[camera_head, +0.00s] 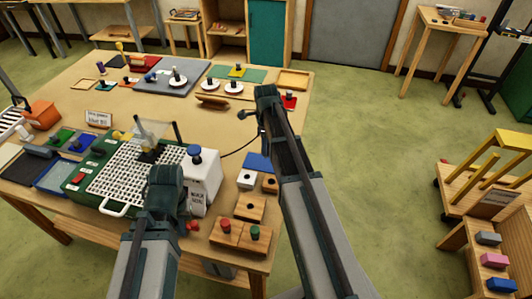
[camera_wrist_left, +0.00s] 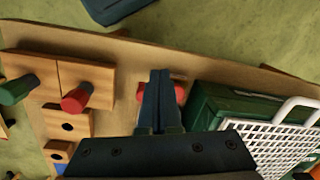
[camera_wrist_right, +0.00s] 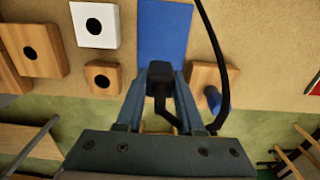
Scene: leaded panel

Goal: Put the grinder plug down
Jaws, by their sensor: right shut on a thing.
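In the right wrist view, my right gripper (camera_wrist_right: 160,80) is shut on the black grinder plug (camera_wrist_right: 160,90), with its dark cable (camera_wrist_right: 221,70) curving away. The plug is over or near a flat blue pad (camera_wrist_right: 165,30); I cannot tell whether they touch. In the head view, my right gripper (camera_head: 268,94) is at the table's right edge, and the cable (camera_head: 240,146) runs to the white grinder (camera_head: 203,175) with a blue knob. The blue pad (camera_head: 258,161) lies right of the grinder. My left gripper (camera_head: 166,175) is in front of the grinder; its fingers (camera_wrist_left: 158,85) are together and empty.
The green grinder base with a white grid (camera_head: 125,172) stands left of the grinder. Wooden and white blocks with holes (camera_head: 250,206) sit near the pad, and blocks with red and green knobs (camera_head: 240,236) at the front edge. Bare tabletop lies behind the grinder.

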